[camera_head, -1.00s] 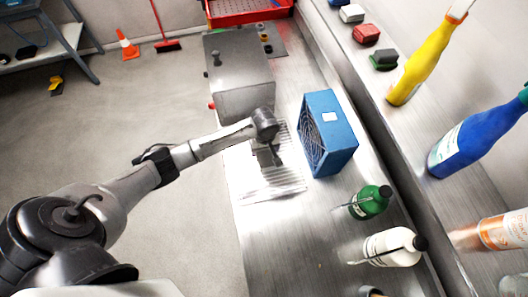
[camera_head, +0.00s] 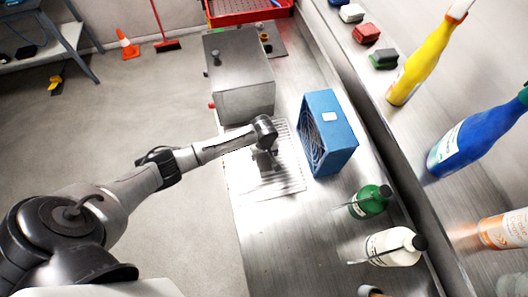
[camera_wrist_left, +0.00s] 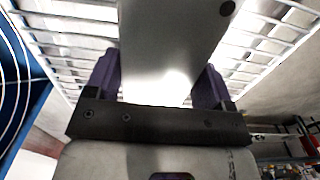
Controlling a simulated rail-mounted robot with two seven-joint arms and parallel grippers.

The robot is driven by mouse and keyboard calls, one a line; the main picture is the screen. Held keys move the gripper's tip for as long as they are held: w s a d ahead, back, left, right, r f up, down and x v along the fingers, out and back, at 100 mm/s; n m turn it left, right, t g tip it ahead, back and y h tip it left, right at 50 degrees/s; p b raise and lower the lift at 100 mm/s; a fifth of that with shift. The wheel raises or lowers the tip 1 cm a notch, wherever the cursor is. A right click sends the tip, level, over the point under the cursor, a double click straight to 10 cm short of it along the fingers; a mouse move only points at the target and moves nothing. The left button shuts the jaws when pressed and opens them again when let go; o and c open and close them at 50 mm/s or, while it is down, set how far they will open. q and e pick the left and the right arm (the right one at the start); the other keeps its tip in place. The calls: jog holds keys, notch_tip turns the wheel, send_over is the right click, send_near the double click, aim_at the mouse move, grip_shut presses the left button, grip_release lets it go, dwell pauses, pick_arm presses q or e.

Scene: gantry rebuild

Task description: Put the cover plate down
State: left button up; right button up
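The cover plate (camera_wrist_left: 165,40) is a flat grey metal plate with a dark round hole near one corner in the left wrist view. It sits between the purple fingers of my left gripper (camera_wrist_left: 155,88), which is shut on it. In the head view my left gripper (camera_head: 264,152) is over the wire rack (camera_head: 285,185) on the steel bench, and the plate is hard to make out below the wrist. The rack's bars also show behind the plate in the wrist view (camera_wrist_left: 70,45). I cannot tell whether the plate touches the rack. My right gripper is not in view.
A blue box with a round grille (camera_head: 334,135) stands just right of the rack. A grey metal box (camera_head: 240,85) stands behind it. A green bottle (camera_head: 370,202) and a white bottle (camera_head: 392,247) are nearer. Bare bench (camera_head: 290,245) lies in front of the rack.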

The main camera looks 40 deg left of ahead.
pick_arm(q)
jog(key=o, duration=0.4)
jog(key=shift+r, duration=0.1)
notch_tip(320, 180, up, 12)
jog(key=s+d+f+m+t+h, duration=0.1)
jog(key=s+d+f+m, duration=0.3)
jog(key=s, duration=0.3)
jog(key=s+d+f+m+t, duration=0.1)
jog(key=s+d+m, duration=0.3)
jog(key=s+d, duration=0.25)
jog(key=s+r+m, duration=0.1)
jog(key=s, duration=0.3)
jog(key=s+a+r+m+t, duration=0.1)
jog(key=s+m, duration=0.1)
jog(key=s, duration=0.3)
jog(key=s+a+r+m, duration=0.1)
jog(key=s+m, duration=0.1)
jog(key=s, duration=0.2)
jog(key=shift+s+r+t+y, duration=0.15)
jog(key=shift+r+t+y, duration=0.15)
jog(key=shift+r+y, duration=0.1)
